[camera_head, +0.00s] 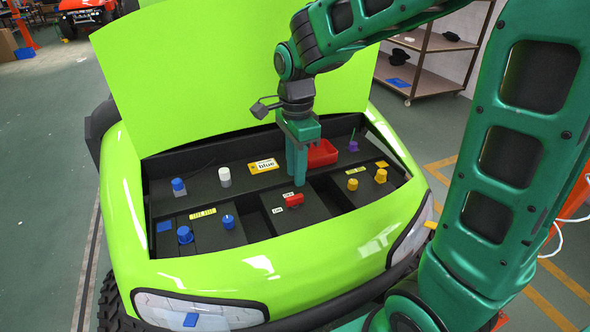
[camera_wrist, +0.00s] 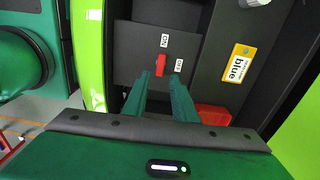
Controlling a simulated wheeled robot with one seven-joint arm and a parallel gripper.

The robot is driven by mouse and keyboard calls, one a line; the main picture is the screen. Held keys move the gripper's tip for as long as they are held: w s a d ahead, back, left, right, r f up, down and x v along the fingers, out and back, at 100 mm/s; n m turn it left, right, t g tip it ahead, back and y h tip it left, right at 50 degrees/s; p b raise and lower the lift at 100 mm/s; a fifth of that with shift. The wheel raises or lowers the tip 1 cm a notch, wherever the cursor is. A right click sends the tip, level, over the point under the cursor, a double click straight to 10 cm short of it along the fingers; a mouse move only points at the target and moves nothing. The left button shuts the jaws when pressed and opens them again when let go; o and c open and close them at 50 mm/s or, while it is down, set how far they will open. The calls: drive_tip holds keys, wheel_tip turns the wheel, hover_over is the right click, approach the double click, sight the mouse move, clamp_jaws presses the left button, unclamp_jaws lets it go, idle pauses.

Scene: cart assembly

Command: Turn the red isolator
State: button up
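The red isolator (camera_head: 293,200) is a small red knob on a black panel inside the open bay of the green cart, with ON and OFF labels beside it. In the wrist view the red isolator (camera_wrist: 161,65) shows just beyond my fingertips, roughly between them, with a label on either side. My gripper (camera_head: 298,183) points down just above and behind the knob. In the wrist view my gripper (camera_wrist: 160,82) has its two green fingers apart, with nothing between them. I cannot tell the exact height gap to the knob.
A yellow "blue" label (camera_head: 263,166) and a red tray (camera_head: 322,153) lie behind the gripper. Blue knobs (camera_head: 185,234) are at left, yellow knobs (camera_head: 380,176) at right, and a white knob (camera_head: 225,177) at the back. The raised green hood (camera_head: 200,70) stands behind the bay.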

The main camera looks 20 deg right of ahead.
sight(295, 196)
drive_tip(key=shift+w+a+f, duration=0.1)
drive_tip(key=shift+a+f, duration=0.15)
drive_tip(key=shift+f, duration=0.05)
wheel_tip(295, 196, down, 7)
drive_tip(key=shift+d+f, duration=0.15)
clamp_jaws()
